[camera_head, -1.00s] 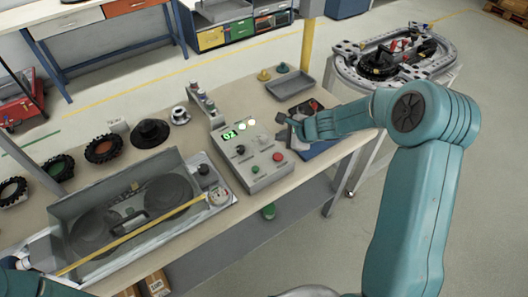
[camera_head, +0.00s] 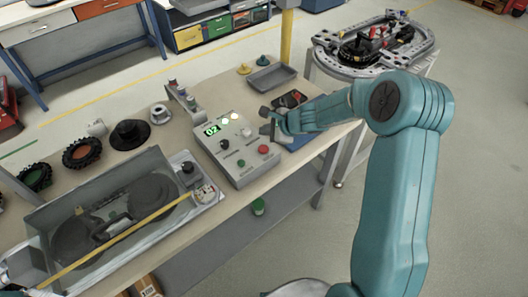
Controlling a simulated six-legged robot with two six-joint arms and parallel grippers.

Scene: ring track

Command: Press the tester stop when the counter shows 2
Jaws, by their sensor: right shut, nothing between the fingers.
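The grey tester box (camera_head: 241,172) sits on the bench at the middle of the head view. Its green counter (camera_head: 211,130) reads 02. Two pale lamps (camera_head: 229,119) glow beside the counter. My right gripper (camera_head: 267,122) is shut and empty. It hangs near the box's right edge, behind the red button in the picture and apart from it.
A clear-covered grey unit with two discs (camera_head: 130,205) fills the bench's left front. Black tyres (camera_head: 82,154) stand behind it. A grey tray (camera_head: 272,77) lies behind my right gripper. The ring track (camera_head: 350,71) stands on a separate table at the back right.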

